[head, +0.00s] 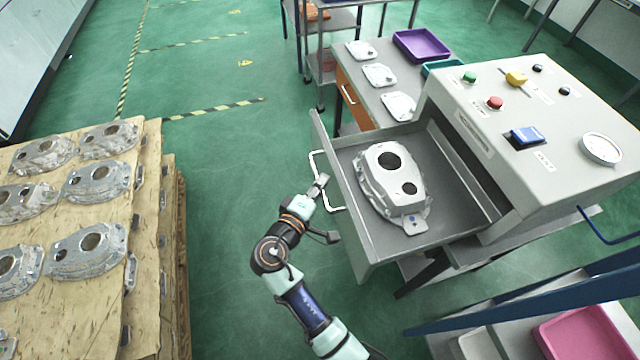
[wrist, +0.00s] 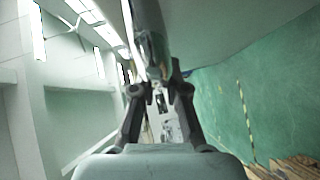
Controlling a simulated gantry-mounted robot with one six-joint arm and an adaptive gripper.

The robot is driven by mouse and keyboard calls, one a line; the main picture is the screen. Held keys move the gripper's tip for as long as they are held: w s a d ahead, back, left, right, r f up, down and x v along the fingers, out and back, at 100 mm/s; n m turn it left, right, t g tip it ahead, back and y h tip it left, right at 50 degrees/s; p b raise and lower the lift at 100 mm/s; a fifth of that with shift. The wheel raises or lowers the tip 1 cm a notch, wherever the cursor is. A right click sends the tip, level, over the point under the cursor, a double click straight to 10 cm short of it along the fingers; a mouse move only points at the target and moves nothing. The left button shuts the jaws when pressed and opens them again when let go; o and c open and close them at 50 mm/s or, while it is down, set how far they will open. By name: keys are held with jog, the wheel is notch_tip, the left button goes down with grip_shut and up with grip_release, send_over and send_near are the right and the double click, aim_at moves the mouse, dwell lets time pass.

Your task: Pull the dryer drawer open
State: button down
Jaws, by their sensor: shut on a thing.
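The dryer drawer (head: 362,226) stands pulled out from the grey dryer (head: 545,150) in the head view. A silver aluminium casting (head: 400,180) lies inside it. The white bar handle (head: 318,168) runs along the drawer's front. My gripper (head: 322,181) is at the handle and shut on it. In the wrist view my gripper (wrist: 160,92) has its two dark fingers closed around the shiny handle bar (wrist: 150,40). The exact contact of the fingertips is small in the head view.
A wooden pallet stack (head: 150,230) with several castings stands at the left. A table (head: 365,95) with castings and a purple tray (head: 422,45) stands behind the drawer. A pink bin (head: 585,335) sits at the lower right.

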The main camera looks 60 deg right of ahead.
jog(key=c, duration=1.2)
grip_release()
jog(key=a, duration=0.4)
jog(key=a+r, duration=0.1)
jog(key=a, duration=0.6)
jog(key=shift+s+a+r, duration=0.15)
jog(key=shift+a+r, duration=0.25)
